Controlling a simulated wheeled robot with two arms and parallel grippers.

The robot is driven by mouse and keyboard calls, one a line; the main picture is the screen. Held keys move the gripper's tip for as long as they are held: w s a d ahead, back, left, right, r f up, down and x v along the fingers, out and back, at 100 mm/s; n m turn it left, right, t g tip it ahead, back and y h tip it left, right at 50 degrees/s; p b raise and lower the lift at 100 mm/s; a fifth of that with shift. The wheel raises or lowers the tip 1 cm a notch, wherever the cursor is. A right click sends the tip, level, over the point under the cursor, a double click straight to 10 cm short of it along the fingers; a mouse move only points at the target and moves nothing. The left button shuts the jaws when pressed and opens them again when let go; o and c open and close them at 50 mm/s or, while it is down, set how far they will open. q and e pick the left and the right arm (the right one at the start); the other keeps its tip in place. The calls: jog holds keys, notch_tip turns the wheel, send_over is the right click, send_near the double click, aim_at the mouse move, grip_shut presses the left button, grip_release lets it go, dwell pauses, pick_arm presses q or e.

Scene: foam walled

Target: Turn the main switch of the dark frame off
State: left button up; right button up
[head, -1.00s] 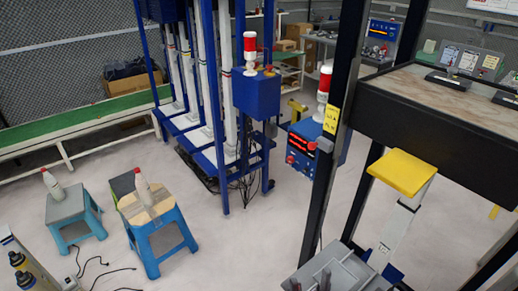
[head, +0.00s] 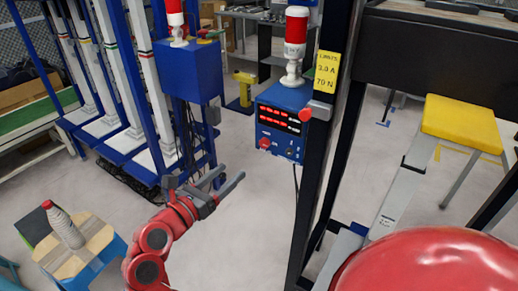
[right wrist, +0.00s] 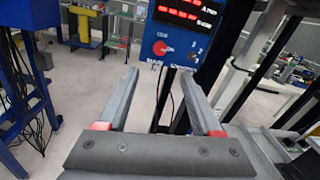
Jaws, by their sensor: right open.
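The dark frame (head: 322,150) stands right of centre in the head view. A blue control box (head: 279,142) with lit red displays sits at its post. A red rotary knob (head: 265,143) is low on the box's front, and it also shows in the right wrist view (right wrist: 163,48). Small switches (right wrist: 192,50) are right of the knob. A red button on a grey housing (head: 306,114) is at the post. My right gripper (head: 230,175) is open and empty, left of and below the box, apart from it. It also shows in the right wrist view (right wrist: 159,74). My left gripper is out of view.
A blue frame with another blue box (head: 190,70) stands at the left. A red-and-white signal light (head: 294,45) tops the control box. A stool (head: 75,258) with a bottle is lower left. A yellow-topped stand (head: 460,122) is at the right. Floor between the frames is clear.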

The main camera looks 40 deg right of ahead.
aim_at(263, 145)
jog(key=p+x, duration=0.2)
jog(key=x, duration=1.1)
jog(key=shift+w+d, duration=0.1)
jog(key=shift+d, duration=0.1)
grip_shut()
